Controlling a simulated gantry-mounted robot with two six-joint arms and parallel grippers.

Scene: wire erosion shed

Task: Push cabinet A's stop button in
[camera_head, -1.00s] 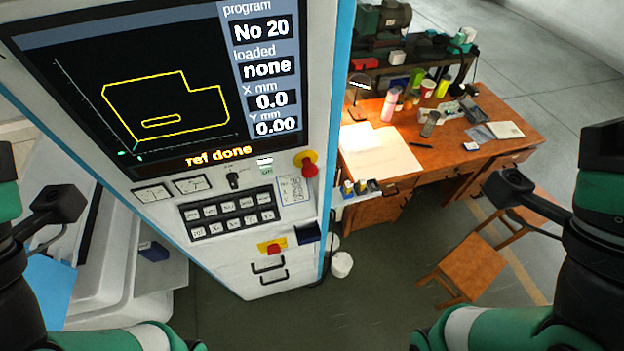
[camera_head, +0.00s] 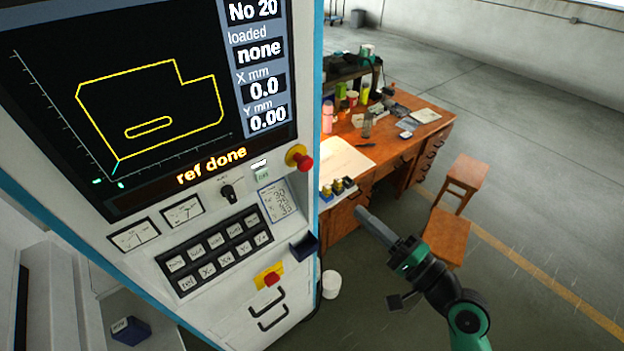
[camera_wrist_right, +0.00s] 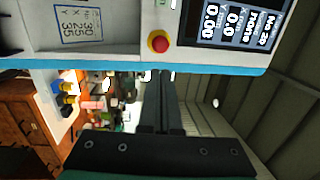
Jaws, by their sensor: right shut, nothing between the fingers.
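The cabinet (camera_head: 225,320) stands at the left with a big screen; I see no letter A on it. A red mushroom button with a yellow collar (camera_head: 301,159) sticks out at the panel's right edge, below the screen. It also shows in the wrist view (camera_wrist_right: 158,43). A second red knob on a yellow plate (camera_head: 270,279) sits lower on the cabinet. My right gripper (camera_head: 362,212) is shut and empty, right of and below the mushroom button and apart from it. In the wrist view its fingers (camera_wrist_right: 161,78) point toward the cabinet's edge. My left gripper is out of view.
A blue holder (camera_head: 304,246) juts from the cabinet's right edge, between the gripper and the lower knob. A cluttered wooden desk (camera_head: 375,150) stands behind. Two wooden stools (camera_head: 446,235) are at the right. A white bucket (camera_head: 331,283) is on the floor.

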